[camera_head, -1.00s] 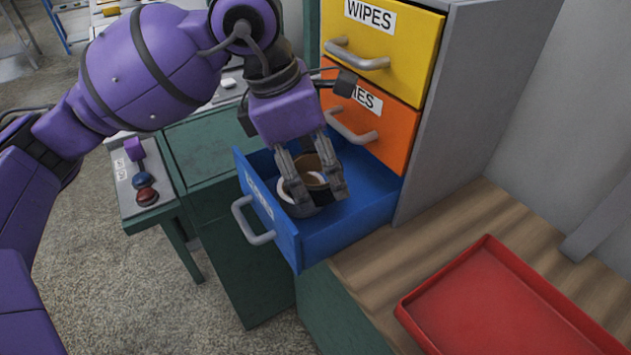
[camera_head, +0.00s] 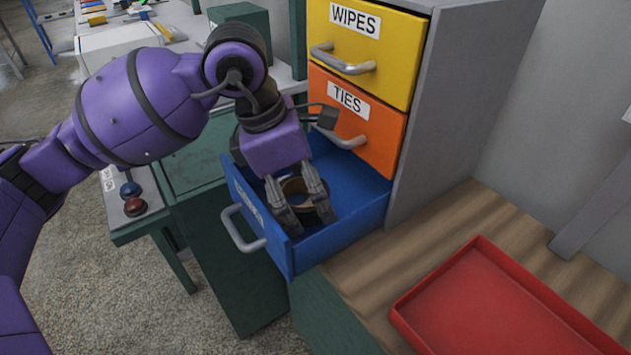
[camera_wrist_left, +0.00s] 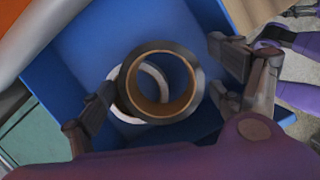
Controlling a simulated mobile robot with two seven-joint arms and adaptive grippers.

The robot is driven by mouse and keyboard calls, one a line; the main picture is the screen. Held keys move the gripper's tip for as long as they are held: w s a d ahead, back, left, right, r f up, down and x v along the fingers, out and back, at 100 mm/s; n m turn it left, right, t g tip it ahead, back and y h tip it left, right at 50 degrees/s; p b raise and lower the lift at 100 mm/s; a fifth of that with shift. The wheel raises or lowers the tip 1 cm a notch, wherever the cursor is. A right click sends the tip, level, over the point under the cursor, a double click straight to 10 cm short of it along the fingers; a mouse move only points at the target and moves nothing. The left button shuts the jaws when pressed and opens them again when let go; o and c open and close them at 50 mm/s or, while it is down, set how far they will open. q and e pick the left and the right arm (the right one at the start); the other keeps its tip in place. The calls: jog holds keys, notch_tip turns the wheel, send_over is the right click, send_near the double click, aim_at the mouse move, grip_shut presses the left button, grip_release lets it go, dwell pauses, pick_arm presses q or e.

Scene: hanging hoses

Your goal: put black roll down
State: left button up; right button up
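The black roll (camera_wrist_left: 193,102), a ring of black tape with a tan core, is inside the open blue drawer (camera_head: 345,232). In the left wrist view it overlaps a white ring (camera_wrist_left: 124,106) beneath it. Whether it rests fully on that ring or the drawer floor, I cannot tell. My left gripper (camera_head: 308,221) points down into the drawer, its fingers on either side of the black roll. In the left wrist view the fingers stand wide, with small gaps seeming to show beside the roll. In the head view the fingers partly hide the roll.
The drawer's walls and grey handle (camera_head: 243,229) are close around my left gripper. Above it are the shut orange TIES drawer (camera_head: 380,145) and yellow WIPES drawer (camera_head: 395,62). A red tray (camera_head: 480,310) lies on the wooden top at right, with bare wood beside it.

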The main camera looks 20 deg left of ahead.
pick_arm(q)
jog(key=shift+a+r, duration=0.1)
jog(key=shift+r, duration=0.4)
jog(key=p+v, duration=0.1)
jog(key=v, duration=1)
jog(key=shift+r, duration=0.25)
